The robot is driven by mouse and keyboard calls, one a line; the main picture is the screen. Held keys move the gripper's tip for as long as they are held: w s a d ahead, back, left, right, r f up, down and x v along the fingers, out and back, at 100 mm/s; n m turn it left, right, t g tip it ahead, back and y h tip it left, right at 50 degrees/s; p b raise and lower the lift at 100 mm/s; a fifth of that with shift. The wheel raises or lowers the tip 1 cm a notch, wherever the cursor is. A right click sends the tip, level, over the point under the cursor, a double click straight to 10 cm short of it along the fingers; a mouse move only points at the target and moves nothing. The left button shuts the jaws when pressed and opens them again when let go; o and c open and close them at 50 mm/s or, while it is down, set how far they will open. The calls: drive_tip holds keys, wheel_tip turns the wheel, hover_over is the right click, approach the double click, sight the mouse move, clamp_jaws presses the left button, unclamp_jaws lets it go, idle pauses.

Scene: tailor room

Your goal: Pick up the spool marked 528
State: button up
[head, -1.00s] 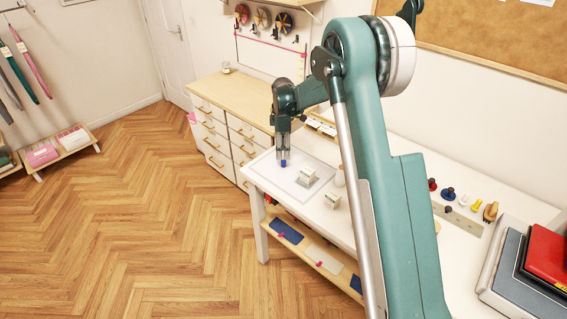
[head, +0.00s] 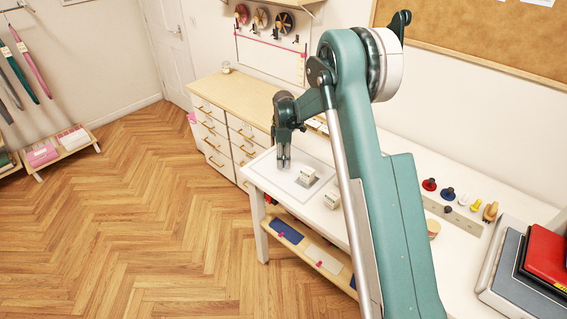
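Several small spools stand in a row on the right of the white table: a red one (head: 429,184), a dark blue one (head: 448,194), a white one (head: 463,199) and a yellow one (head: 475,205). Any numbers on them are too small to read, so I cannot tell which is 528. My gripper (head: 284,165) points down over the white mat (head: 270,172) at the table's left end. Its two fingers look apart, with nothing visible between them. My arm hides the middle of the table.
A red case (head: 547,257) lies at the far right. A drawer cabinet (head: 225,135) stands behind.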

drive_tip(key=c, duration=0.8)
drive_tip(key=shift+r, duration=0.2)
drive_tip(key=shift+r, duration=4.85)
